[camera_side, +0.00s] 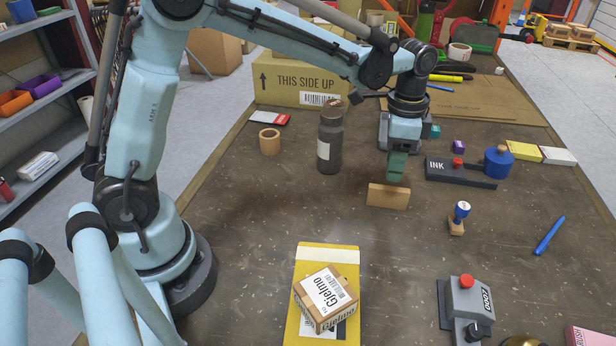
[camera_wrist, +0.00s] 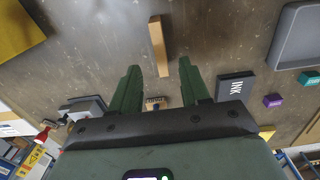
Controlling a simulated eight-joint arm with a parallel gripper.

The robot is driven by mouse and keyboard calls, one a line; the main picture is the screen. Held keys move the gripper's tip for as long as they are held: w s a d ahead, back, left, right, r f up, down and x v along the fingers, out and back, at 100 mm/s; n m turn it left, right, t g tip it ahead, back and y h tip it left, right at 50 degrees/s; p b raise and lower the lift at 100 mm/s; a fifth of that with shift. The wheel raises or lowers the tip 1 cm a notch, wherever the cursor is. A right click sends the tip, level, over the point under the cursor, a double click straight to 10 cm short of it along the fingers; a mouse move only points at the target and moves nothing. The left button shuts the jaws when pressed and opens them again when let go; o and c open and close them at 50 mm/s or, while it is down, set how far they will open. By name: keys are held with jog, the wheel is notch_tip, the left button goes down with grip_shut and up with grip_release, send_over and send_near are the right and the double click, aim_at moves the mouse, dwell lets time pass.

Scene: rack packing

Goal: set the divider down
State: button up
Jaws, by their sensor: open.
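The divider, a light wooden board (camera_side: 388,196), stands on its long edge on the dark worktable. My gripper (camera_side: 397,180) is just above and behind it in the side view, with green fingers pointing down. In the wrist view the divider (camera_wrist: 157,45) shows as a narrow strip beyond the fingertips, roughly in line with the gap between them. My gripper (camera_wrist: 160,66) is open there, with nothing between the fingers. In the side view the fingers overlap the board's top edge, so I cannot tell the exact clearance.
An ink pad (camera_side: 458,175) lies to the right and a wooden-based stamp (camera_side: 457,218) to the front right. A dark bottle (camera_side: 330,138) stands to the left. A labelled small box (camera_side: 326,300) rests on a yellow envelope (camera_side: 304,256) in front. The table around the divider is clear.

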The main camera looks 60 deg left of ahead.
aim_at(389, 188)
jog(key=s+a+r+n+t, duration=0.4)
jog(key=s+r, duration=0.4)
jog(key=s+a+f+n+t, duration=0.2)
jog(key=s+f+n+t, duration=0.1)
jog(key=s+n, duration=0.2)
jog(key=shift+s, duration=0.8)
